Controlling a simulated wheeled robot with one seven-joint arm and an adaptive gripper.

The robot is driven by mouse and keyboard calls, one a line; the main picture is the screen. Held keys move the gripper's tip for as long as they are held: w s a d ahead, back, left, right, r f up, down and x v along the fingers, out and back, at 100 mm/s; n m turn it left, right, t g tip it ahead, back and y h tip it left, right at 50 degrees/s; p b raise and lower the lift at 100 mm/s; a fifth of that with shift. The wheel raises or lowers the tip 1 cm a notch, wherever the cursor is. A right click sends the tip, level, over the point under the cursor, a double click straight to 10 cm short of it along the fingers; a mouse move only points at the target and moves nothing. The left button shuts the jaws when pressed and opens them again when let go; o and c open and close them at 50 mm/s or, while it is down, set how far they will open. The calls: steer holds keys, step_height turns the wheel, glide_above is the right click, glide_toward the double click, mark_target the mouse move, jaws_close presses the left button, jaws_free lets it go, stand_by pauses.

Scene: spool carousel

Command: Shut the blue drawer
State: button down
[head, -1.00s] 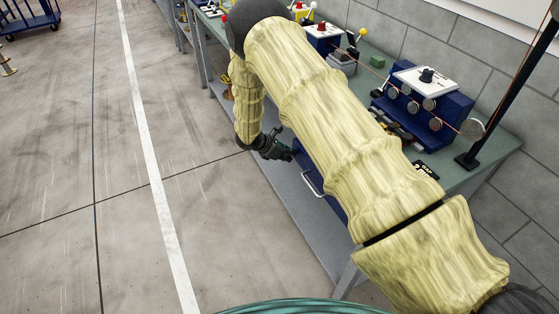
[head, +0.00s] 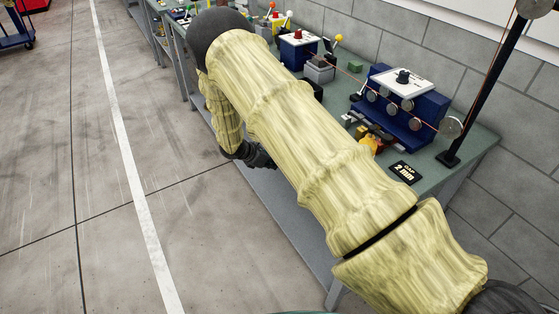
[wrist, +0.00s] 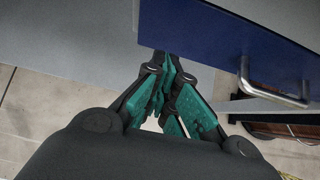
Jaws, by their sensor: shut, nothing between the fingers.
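The blue drawer (wrist: 225,35) shows in the wrist view as a flat blue front at the upper right, with a metal bar handle (wrist: 278,97). My gripper (wrist: 168,68) is shut and empty. Its teal-padded fingers point at the lower left part of the blue front, very close to it; I cannot tell whether they touch. In the head view my gripper (head: 262,158) is low beside the bench's front side, partly hidden by my arm. The drawer is hidden behind my arm there, so I cannot tell how far it stands out.
The green bench top (head: 459,161) carries a blue roller unit (head: 432,105), a black gap sign (head: 404,172) and small boxes. A black post (head: 483,85) stands at its right end. A grey lower shelf (head: 300,235) runs under the bench.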

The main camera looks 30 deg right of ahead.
steer(key=a+f+b+v, duration=0.1)
steer(key=b+v, duration=0.2)
steer(key=v, duration=0.8)
steer(key=s+a+f+m+g+y, duration=0.15)
steer(key=s+f+m+y, duration=0.25)
steer(key=s+f, duration=0.7)
steer(key=s+a+f+m+g+y, duration=0.1)
steer(key=s+a+f+m+y, duration=0.2)
steer(key=s+f, duration=0.8)
steer(key=s+a+r+m+t+y, duration=0.1)
steer(key=s+m, duration=1.1)
steer(key=s, duration=1.4)
steer(key=shift+s+r+t+y, duration=0.4)
steer(key=shift+r+t+y, duration=0.05)
steer(key=shift+r+y, duration=0.15)
